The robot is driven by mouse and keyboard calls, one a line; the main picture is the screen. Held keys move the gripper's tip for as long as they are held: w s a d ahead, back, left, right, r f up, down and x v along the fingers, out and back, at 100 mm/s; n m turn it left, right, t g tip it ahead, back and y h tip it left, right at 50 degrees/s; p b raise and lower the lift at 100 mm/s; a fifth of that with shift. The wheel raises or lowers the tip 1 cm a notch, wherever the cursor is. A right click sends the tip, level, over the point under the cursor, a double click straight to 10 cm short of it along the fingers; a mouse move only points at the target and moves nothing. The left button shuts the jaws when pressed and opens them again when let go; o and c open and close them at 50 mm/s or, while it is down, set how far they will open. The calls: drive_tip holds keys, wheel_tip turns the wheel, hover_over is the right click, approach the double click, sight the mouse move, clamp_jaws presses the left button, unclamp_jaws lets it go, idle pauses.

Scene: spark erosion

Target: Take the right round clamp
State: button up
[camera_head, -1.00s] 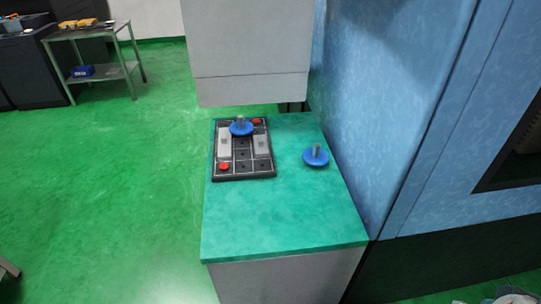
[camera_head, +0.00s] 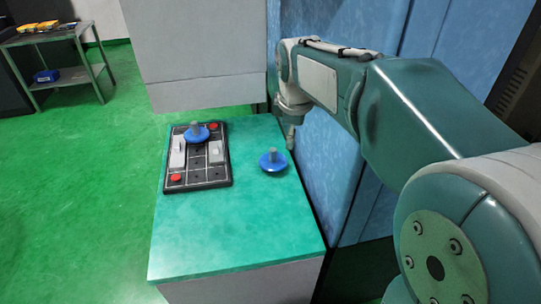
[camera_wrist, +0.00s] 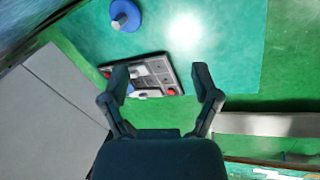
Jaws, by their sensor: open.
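The right round clamp (camera_head: 272,164), a blue disc with a grey stem, stands on the green tabletop right of the black tray (camera_head: 200,186). It also shows at the top of the wrist view (camera_wrist: 125,16). Another blue round clamp (camera_head: 196,135) sits on the tray's far part; in the wrist view it is mostly hidden behind a finger. My gripper (camera_wrist: 162,78) is open and empty, its fingers spread across the view of the tray. The right clamp lies outside the fingers, beyond the left one. In the head view my arm's end is above the table's right edge, beside the right clamp.
The tray also holds grey blocks and red round pieces (camera_head: 176,178). A blue machine wall (camera_head: 325,185) rises along the table's right side. A grey cabinet panel (camera_head: 195,50) hangs over the far end. The near tabletop (camera_head: 230,235) is clear.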

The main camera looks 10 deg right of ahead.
drive_tip(key=w+a+f+n+g, duration=0.1)
drive_tip(key=w+f+n, duration=0.55)
drive_tip(key=w, duration=0.55)
drive_tip(key=n+g, duration=0.1)
drive_tip(key=n, duration=0.6)
hover_over(273, 150)
drive_tip(key=a, duration=0.1)
wheel_tip(273, 150, down, 7)
drive_tip(key=shift+m+h, duration=0.25)
drive_tip(key=shift+h, duration=0.05)
drive_tip(key=f, duration=0.7)
drive_tip(key=d+f, duration=0.1)
drive_tip(key=f, duration=0.3)
drive_tip(key=shift+w+d, duration=0.1)
drive_tip(key=shift+w, duration=0.15)
drive_tip(key=shift+r, duration=0.1)
clamp_jaws()
